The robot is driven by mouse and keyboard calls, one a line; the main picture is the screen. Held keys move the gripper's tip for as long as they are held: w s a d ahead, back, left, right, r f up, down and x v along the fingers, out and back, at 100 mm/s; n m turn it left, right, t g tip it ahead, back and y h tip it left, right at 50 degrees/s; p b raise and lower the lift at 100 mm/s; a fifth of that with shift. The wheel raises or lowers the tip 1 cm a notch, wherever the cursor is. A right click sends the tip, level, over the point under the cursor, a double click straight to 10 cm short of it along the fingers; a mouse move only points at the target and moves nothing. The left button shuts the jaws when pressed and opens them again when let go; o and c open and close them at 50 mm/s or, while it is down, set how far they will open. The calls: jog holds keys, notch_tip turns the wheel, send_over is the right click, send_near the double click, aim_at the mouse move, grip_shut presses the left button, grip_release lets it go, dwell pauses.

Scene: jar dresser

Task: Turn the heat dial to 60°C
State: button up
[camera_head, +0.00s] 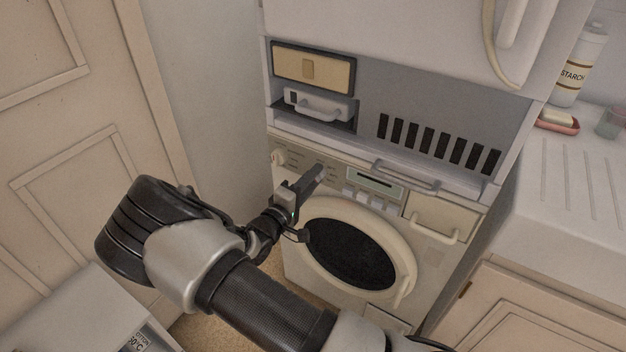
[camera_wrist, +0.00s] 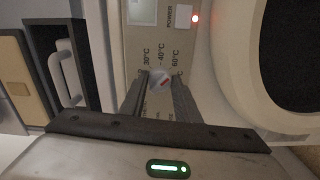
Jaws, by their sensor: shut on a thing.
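Which label the red mark points to, I cannot tell. My gripper (camera_wrist: 160,88) is shut on the dial, one finger on each side of it. In the head view, my gripper (camera_head: 318,173) is at the control panel of the washing machine (camera_head: 295,185) and hides the dial.
A red lit power light (camera_wrist: 195,18) is near the dial. The round door (camera_head: 345,250) lies below the panel. A counter (camera_head: 575,200) with a starch bottle (camera_head: 580,65) stands at right.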

dwell(0.4)
jog(key=o, duration=1)
jog(key=shift+o, duration=0.2)
jog(key=p+v, duration=0.2)
jog(key=v, duration=1.5)
jog(key=shift+s, duration=0.25)
jog(key=shift+a, duration=0.1)
